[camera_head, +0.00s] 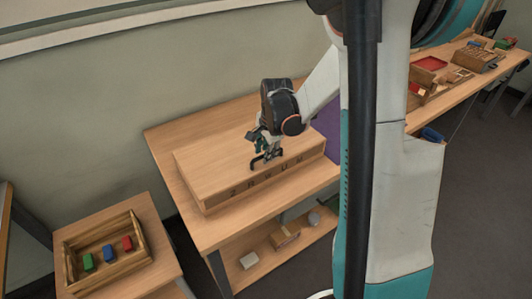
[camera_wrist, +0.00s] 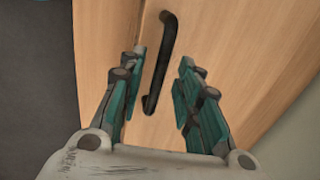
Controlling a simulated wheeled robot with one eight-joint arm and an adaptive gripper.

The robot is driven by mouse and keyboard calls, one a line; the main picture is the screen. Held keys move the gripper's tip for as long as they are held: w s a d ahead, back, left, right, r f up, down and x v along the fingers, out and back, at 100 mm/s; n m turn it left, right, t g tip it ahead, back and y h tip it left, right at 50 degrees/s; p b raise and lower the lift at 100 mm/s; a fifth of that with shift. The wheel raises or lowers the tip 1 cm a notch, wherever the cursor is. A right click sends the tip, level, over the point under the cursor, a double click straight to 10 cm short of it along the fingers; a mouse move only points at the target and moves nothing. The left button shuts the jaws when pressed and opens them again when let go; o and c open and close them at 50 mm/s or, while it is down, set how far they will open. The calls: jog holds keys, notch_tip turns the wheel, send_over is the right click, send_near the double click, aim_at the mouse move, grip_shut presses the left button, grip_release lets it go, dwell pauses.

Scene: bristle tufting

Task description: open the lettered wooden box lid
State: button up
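The lettered wooden box (camera_head: 215,167) sits on the wooden table in the head view, with dark letters along its front side. Its flat lid looks shut. A black bar handle (camera_head: 266,160) is fixed near the front of the lid. My gripper (camera_head: 262,146) is above the lid, close to the handle. In the wrist view, my gripper (camera_wrist: 160,88) is open, with its teal fingers apart on either side of the handle (camera_wrist: 159,65). I see gaps between the handle and both fingers. The lid (camera_wrist: 225,40) fills most of that view behind it.
A low side table at the left bears a wooden tray (camera_head: 72,271) with green, blue and red blocks. A shelf below the box's table holds small items (camera_head: 285,236). Another bench (camera_head: 445,104) at the right bears trays. The wall stands close behind the box.

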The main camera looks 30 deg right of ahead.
grip_shut()
